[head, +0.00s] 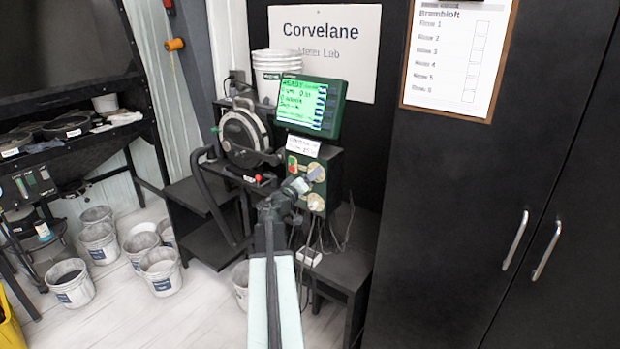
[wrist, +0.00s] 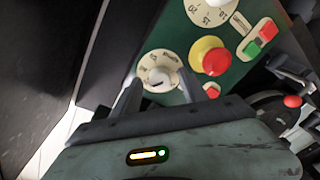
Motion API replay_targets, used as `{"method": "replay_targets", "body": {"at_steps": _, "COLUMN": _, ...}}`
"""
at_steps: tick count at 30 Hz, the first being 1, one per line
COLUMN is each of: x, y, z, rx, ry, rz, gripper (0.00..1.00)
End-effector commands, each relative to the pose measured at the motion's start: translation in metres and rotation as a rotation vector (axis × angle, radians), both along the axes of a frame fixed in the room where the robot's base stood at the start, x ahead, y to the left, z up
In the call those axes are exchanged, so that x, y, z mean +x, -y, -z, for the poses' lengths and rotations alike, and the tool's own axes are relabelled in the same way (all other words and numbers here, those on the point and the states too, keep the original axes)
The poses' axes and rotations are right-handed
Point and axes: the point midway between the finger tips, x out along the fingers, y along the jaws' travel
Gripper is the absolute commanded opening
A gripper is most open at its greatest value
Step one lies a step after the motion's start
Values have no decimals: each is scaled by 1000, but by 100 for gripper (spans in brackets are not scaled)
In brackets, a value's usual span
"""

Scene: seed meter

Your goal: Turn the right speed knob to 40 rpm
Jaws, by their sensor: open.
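In the wrist view a pale knob (wrist: 158,79) with a dark pointer mark sits on a numbered cream dial. My gripper (wrist: 158,77) is open, with one finger on each side of this knob; I cannot tell whether they touch it. In the head view my gripper (head: 300,184) is in front of the box. A second dial (wrist: 211,13) is cut off at the wrist view's top edge. The rpm numbers are too small to read surely.
A red knob on a yellow base (wrist: 210,56) is close right of my fingers. Green and red buttons (wrist: 261,36) lie beyond it. A lit green screen (head: 309,105) stands above the box. Cables hang below. Black cabinet doors (head: 490,170) stand at the right.

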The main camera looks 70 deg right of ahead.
Motion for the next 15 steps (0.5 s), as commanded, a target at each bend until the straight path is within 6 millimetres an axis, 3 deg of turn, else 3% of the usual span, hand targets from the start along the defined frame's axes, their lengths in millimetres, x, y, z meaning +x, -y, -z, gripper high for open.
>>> {"method": "replay_targets", "body": {"at_steps": 6, "x": 0, "y": 1, "z": 0, "rx": 0, "ry": 0, "rz": 0, "gripper": 51}}
{"method": "replay_targets", "body": {"at_steps": 12, "x": 0, "y": 1, "z": 0, "rx": 0, "ry": 0, "rz": 0, "gripper": 0}}
{"method": "replay_targets", "body": {"at_steps": 15, "x": 0, "y": 1, "z": 0, "rx": 2, "ry": -6, "rz": -1, "gripper": 0}}
